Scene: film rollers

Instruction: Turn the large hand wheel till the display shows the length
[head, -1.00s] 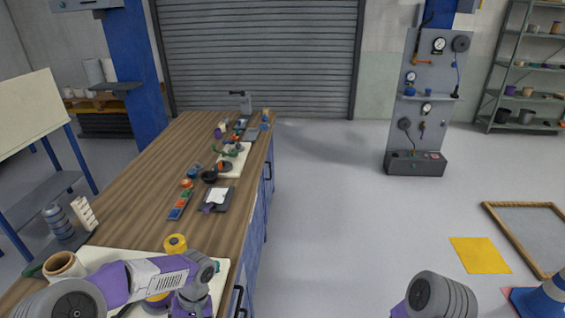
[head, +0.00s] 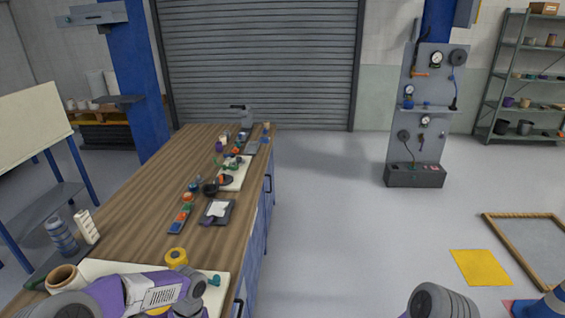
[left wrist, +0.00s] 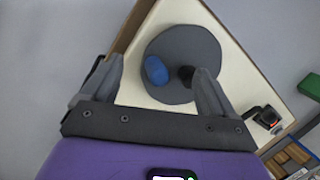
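A round dark grey disc, which looks like the large hand wheel (left wrist: 190,48), lies on a cream board (left wrist: 135,62) in the left wrist view. It has a blue knob (left wrist: 156,70) and a black hub (left wrist: 186,74). My left gripper (left wrist: 160,85) is open above it, its fingers apart on either side of the knob and hub; I cannot tell whether they touch anything. A small black device with a red part (left wrist: 266,119) is at the board's right; no reading is legible. In the head view my left arm hides the wheel. My right gripper is out of view.
A yellow roll (head: 176,257) and a cream roll (head: 66,279) stand near the board on the wooden bench (head: 130,215). Small tools and parts line the bench farther back. A gauge panel (head: 422,100) stands at right.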

